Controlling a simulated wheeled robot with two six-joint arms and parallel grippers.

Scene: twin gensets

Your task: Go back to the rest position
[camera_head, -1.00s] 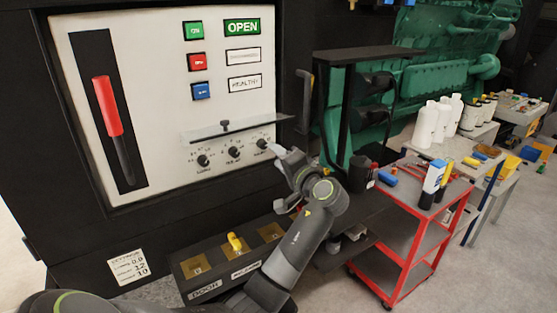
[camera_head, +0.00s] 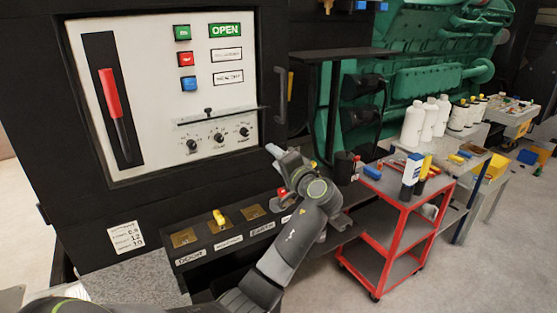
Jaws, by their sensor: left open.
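My left gripper (camera_head: 279,172) is in front of the lower right part of the black cabinet, beside the shelf of labelled sockets. It is open, and I see nothing between its fingers. It is apart from the white control panel (camera_head: 150,150). My left arm comes up from the bottom of the view. My right gripper is not in view.
A key shelf (camera_head: 190,254) holds a yellow knob (camera_head: 218,217). A red cart (camera_head: 395,236) stands right. Floor is clear at lower right.

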